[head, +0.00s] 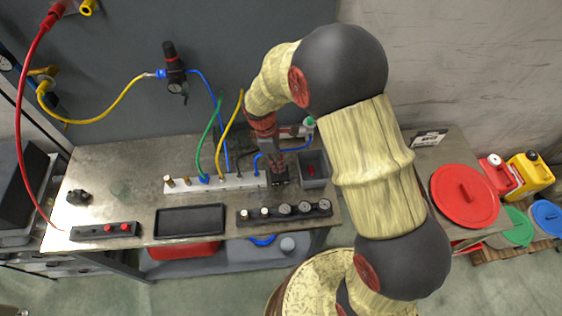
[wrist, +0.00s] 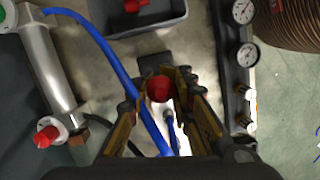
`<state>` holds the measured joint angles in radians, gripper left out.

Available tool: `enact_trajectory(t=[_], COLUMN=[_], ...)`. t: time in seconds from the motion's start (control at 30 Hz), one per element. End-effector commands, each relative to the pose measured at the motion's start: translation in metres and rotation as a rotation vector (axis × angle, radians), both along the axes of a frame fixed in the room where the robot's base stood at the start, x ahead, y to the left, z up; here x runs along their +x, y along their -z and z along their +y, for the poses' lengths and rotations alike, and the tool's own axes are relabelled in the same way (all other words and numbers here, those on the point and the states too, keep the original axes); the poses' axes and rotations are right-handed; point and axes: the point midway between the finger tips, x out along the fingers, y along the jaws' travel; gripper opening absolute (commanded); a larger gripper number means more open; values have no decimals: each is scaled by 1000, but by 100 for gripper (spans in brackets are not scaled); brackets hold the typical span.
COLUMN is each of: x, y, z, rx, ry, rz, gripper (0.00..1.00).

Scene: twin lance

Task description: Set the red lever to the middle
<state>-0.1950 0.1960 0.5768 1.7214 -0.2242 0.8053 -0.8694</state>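The red lever's round knob (wrist: 160,88) sits between the fingers of my gripper (wrist: 164,80) in the wrist view. One finger is on each side of the knob, with little or no gap. I cannot tell whether both fingers press on it. The lever's shaft and its tilt are hidden below the knob. In the head view my gripper (head: 279,176) points down at the right end of the white valve strip (head: 235,182) on the bench, and the lever is hidden there.
A blue hose (wrist: 108,58) runs close to the left finger. A grey bin (head: 314,168) holding a red item stands right of my gripper. A gauge block (head: 284,212) lies in front of it. A black tray (head: 190,221) and a red-button box (head: 105,231) are farther left.

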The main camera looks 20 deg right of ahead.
Motion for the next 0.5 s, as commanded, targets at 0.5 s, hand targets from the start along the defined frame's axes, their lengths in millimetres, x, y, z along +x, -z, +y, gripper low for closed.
enact_trajectory(t=[0.5], x=[0], y=[0], z=[-2], rx=[-2], ry=[0], rz=[2], gripper=[38])
